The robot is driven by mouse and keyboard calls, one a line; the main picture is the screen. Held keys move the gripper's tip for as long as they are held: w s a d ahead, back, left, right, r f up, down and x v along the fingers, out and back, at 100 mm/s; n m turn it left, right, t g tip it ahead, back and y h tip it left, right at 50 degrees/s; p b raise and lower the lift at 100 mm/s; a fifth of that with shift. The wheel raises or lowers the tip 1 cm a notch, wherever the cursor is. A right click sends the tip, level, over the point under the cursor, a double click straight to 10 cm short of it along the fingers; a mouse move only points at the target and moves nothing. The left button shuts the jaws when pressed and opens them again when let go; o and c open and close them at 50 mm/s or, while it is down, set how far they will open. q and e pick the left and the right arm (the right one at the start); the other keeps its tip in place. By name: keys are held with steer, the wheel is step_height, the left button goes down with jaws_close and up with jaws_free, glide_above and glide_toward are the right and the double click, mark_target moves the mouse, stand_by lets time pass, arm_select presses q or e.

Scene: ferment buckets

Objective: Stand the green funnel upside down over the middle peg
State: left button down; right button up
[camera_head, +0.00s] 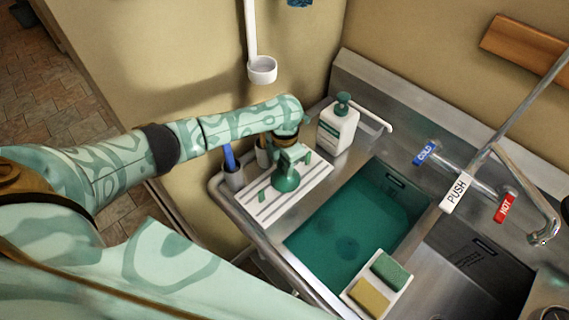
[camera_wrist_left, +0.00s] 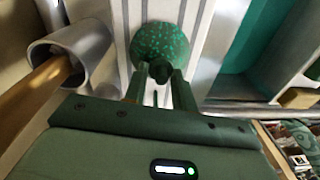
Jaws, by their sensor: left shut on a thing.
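The green funnel (camera_head: 287,181) is over the white ribbed drainboard (camera_head: 262,215), its wide mouth down and its spout up. My left gripper (camera_head: 291,158) is above it, shut on the spout. In the left wrist view the funnel's speckled bell (camera_wrist_left: 160,45) lies just beyond the fingertips (camera_wrist_left: 160,78). I cannot tell whether its rim touches the board. No peg can be made out; the funnel and gripper cover the middle of the board. My right gripper is not in view.
A grey cup (camera_head: 233,178) with a blue-handled tool stands at the board's left. A soap bottle (camera_head: 338,126) stands behind. The sink basin with teal water (camera_head: 345,235) is to the right, with sponges (camera_head: 370,298) on a tray in front.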

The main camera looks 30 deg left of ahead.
arm_select(q)
steer(key=shift+d, duration=0.1)
steer(key=shift+f, duration=0.5)
stand_by(0.3)
jaws_free()
steer(key=shift+r, duration=0.2)
stand_by(0.7)
steer(key=shift+w+r+p, duration=0.1)
steer(key=shift+r+p, duration=0.65)
steer(key=shift+r, duration=0.15)
steer(key=shift+r, duration=0.1)
steer(key=shift+r+p, duration=0.85)
steer(key=shift+p, duration=0.05)
steer(key=shift+r, duration=0.1)
steer(key=shift+w+r+p, duration=0.1)
steer(key=shift+r+p, duration=0.8)
steer(key=shift+p, duration=0.05)
